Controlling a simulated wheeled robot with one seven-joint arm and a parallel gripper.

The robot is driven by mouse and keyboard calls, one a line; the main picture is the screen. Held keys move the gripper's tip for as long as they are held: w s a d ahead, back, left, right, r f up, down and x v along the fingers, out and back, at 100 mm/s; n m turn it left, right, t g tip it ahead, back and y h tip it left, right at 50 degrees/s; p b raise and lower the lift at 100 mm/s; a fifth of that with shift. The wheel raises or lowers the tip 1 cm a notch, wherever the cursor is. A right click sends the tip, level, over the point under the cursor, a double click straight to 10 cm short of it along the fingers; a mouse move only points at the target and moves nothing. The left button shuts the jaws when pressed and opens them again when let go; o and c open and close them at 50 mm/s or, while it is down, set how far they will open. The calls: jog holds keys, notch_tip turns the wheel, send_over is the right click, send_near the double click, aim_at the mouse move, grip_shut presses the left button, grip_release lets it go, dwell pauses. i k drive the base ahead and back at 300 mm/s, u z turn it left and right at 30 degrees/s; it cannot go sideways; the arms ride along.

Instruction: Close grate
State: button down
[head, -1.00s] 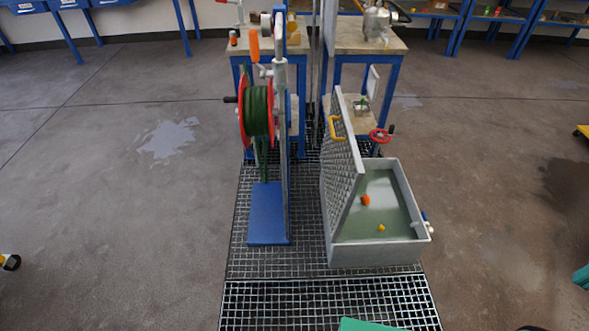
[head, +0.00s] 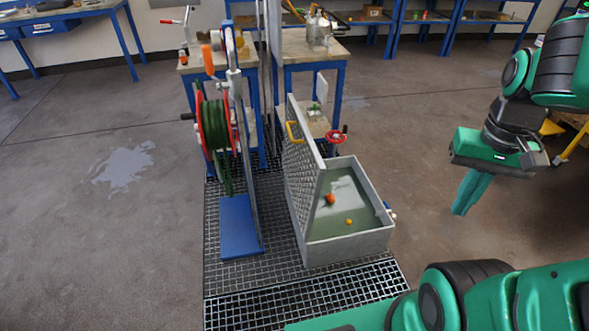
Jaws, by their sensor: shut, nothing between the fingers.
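The grate (head: 303,165) is a grey mesh panel with a yellow handle (head: 293,132) near its top. It stands raised along the left side of an open grey basin (head: 378,236), leaning steeply. The basin holds greenish liquid with an orange object (head: 330,198) and a small yellow object (head: 349,222) in it. My gripper (head: 461,211) is green, shut and empty, pointing down to the right of the basin, apart from it and from the grate.
A hose reel (head: 216,126) on a post with a blue base plate (head: 238,226) stands close left of the grate. Behind are a red handwheel (head: 336,136) and blue-legged tables (head: 313,48). Floor grating (head: 300,303) lies in front. Open floor is at left.

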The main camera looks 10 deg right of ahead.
aim_at(304, 169)
jog(key=u, duration=0.05)
jog(key=i, duration=1)
jog(key=z, duration=0.05)
